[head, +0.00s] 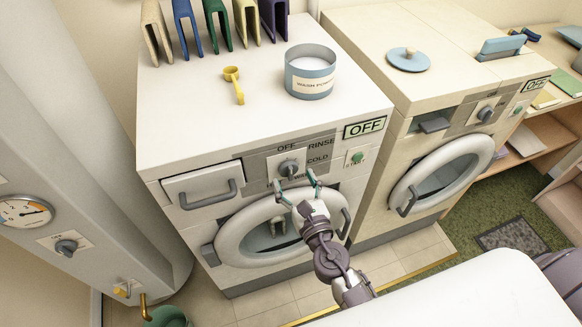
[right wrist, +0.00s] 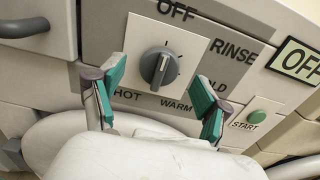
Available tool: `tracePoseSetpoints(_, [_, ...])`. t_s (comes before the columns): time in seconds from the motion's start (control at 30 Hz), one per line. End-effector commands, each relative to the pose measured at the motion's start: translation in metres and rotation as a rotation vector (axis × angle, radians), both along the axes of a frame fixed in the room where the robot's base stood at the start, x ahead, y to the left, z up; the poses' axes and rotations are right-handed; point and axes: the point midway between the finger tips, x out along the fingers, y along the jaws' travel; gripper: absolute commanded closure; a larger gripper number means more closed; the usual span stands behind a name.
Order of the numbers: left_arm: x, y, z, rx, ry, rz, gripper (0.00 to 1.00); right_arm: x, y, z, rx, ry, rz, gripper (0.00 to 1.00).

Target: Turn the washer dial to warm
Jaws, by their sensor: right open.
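The washer (head: 165,125) is the left of two white machines. Its grey dial (head: 288,168) sits on a white plate in the control panel. In the right wrist view the dial (right wrist: 160,67) has OFF above, RINSE and COLD to the right, WARM below and HOT at lower left. Its ridge stands near vertical, slightly tilted; I cannot tell for certain which label it points at. My right gripper (head: 294,181) is open and empty in front of the panel, just below the dial. In the right wrist view its green-padded fingers stand on either side of the dial, apart from it. My left gripper is not in view.
A green START button (right wrist: 257,116) and an OFF display (head: 364,128) are right of the dial. A drawer handle (head: 209,196) is at its left. The round door (head: 230,240) is below.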

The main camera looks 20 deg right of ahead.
Motion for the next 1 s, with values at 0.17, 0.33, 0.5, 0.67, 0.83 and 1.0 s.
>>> tracePoseSetpoints(0.17, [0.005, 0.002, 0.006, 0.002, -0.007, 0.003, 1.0, 0.021, 0.001, 0.001, 0.001, -0.001, -0.001, 0.24])
tracePoseSetpoints(0.33, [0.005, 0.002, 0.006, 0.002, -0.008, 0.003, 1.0, 0.027, 0.001, -0.001, 0.002, 0.001, 0.0, 0.24])
tracePoseSetpoints(0.5, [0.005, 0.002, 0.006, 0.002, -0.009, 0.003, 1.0, 0.027, 0.001, -0.001, 0.002, 0.001, 0.0, 0.24])
tracePoseSetpoints(0.67, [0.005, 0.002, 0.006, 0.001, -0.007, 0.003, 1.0, 0.027, 0.001, -0.001, 0.001, 0.001, 0.0, 0.42])
tracePoseSetpoints(0.83, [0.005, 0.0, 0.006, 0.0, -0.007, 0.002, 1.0, 0.027, 0.001, -0.001, 0.001, 0.001, 0.0, 0.7])
tracePoseSetpoints(1.0, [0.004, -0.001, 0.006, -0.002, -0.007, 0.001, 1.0, 0.027, 0.001, -0.001, 0.003, 0.001, 0.0, 0.82])
